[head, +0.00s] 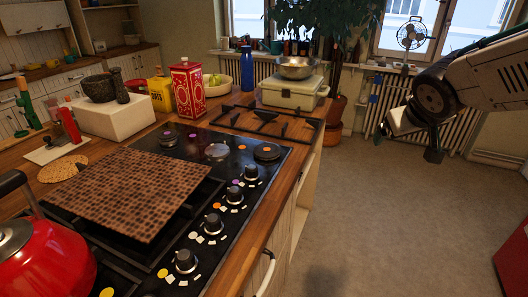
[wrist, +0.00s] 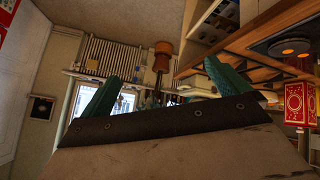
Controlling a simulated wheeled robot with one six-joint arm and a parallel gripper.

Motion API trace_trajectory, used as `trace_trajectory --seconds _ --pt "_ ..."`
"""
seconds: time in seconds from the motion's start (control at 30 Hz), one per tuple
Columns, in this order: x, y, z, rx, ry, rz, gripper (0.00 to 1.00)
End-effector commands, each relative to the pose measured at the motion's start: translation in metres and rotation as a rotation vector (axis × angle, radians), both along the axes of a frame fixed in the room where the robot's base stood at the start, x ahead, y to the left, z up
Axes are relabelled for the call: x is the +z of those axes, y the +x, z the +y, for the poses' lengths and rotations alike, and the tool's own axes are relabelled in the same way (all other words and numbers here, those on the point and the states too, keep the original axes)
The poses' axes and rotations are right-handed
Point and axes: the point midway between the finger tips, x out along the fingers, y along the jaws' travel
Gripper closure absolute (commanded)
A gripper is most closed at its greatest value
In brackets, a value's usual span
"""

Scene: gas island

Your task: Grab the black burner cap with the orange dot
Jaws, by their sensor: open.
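The black burner cap with the orange dot (head: 267,150) sits on the far right burner of the black hob (head: 232,207) in the head view. A dark round piece with orange on it (wrist: 291,47) shows at the upper right of the wrist view; it looks like the same cap. A burner with a purple dot (head: 167,136) and a plain grey burner (head: 217,151) lie to its left. My gripper (head: 377,114) is in the air over the floor, well right of the hob. Its two teal fingers (wrist: 160,88) stand apart with nothing between them.
A brown checkered board (head: 135,190) covers the left of the hob. A red kettle (head: 45,260) stands front left. A loose black grate (head: 268,122), a red box (head: 187,90) and a pale case with a metal bowl (head: 293,90) stand behind. Knobs line the front edge.

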Motion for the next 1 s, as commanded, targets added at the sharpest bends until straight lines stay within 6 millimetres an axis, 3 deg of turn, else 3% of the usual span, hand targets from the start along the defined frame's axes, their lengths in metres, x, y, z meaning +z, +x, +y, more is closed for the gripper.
trace_trajectory --seconds 0.03,0.1,0.2,0.3,0.43,0.6,1.0 --pt "-0.006 0.034 0.013 0.069 -0.003 -0.050 0.00" --pt "-0.013 0.076 0.038 0.182 0.010 -0.125 0.00" --pt "-0.030 0.123 0.084 0.363 0.065 -0.202 0.00" --pt "-0.056 0.152 0.134 0.554 0.154 -0.237 0.00" --pt "-0.093 0.162 0.190 0.767 0.285 -0.228 0.00" --pt "-0.125 0.155 0.233 0.939 0.418 -0.183 0.00" --pt "-0.149 0.161 0.268 0.997 0.467 -0.161 0.00"
